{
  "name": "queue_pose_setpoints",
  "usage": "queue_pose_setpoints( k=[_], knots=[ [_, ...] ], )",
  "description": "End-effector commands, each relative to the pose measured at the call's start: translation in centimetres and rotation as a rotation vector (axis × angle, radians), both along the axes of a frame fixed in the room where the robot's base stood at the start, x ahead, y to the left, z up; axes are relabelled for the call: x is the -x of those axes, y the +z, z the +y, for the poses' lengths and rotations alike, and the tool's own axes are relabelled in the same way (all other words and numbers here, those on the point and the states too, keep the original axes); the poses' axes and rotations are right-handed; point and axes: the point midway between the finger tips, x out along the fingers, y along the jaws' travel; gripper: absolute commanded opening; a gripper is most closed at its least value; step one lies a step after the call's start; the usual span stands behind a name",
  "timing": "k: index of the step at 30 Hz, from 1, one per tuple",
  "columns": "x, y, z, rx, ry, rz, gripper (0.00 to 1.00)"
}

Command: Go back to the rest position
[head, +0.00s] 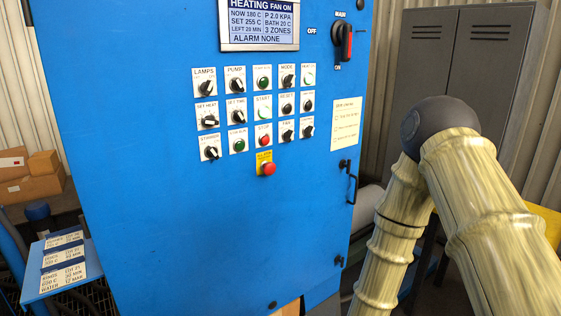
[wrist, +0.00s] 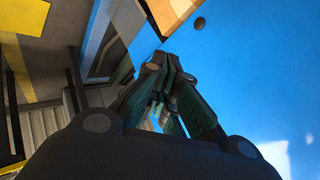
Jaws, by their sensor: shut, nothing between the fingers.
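My arm stands at the right of the head view, bent at a dark elbow joint, with its lower links running down out of the frame. My gripper (wrist: 165,95) shows in the wrist view with its dark fingers together and nothing between them. It is outside the head view. The blue cabinet (head: 190,215) fills the middle of the head view. Its blue surface (wrist: 270,70) also lies beyond and to the right of the gripper in the wrist view. I cannot tell how far the fingertips are from it.
The control panel has several knobs and buttons, a red emergency button (head: 268,169) and a display (head: 259,22) reading "HEATING FAN ON". Grey lockers (head: 425,65) stand behind my arm. Cardboard boxes (head: 30,185) and a blue stand with labels (head: 62,275) are at the left.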

Motion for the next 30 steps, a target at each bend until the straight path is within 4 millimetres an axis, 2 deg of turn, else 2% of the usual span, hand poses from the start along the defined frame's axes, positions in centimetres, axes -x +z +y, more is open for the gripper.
queue_pose_setpoints(
  k=[1, 3, 5, 9, 13, 15, 18, 21, 24, 30],
  knots=[
    [2.2, -2.2, -0.7, 0.038, 0.033, 0.059, 0.00],
    [5.2, -4.8, -1.7, 0.090, 0.085, 0.136, 0.00],
    [7.9, -6.8, -2.6, 0.133, 0.130, 0.202, 0.00],
    [14.6, -10.9, -4.6, 0.220, 0.248, 0.359, 0.00],
    [21.2, -13.8, -6.6, 0.285, 0.365, 0.505, 0.00],
    [24.6, -14.9, -7.6, 0.313, 0.428, 0.578, 0.00],
    [28.7, -15.9, -8.8, 0.340, 0.506, 0.667, 0.00],
    [31.7, -16.3, -9.6, 0.355, 0.564, 0.728, 0.00],
    [33.3, -16.5, -10.1, 0.363, 0.598, 0.762, 0.00],
    [33.8, -16.6, -10.2, 0.365, 0.608, 0.771, 0.00]
  ],
)
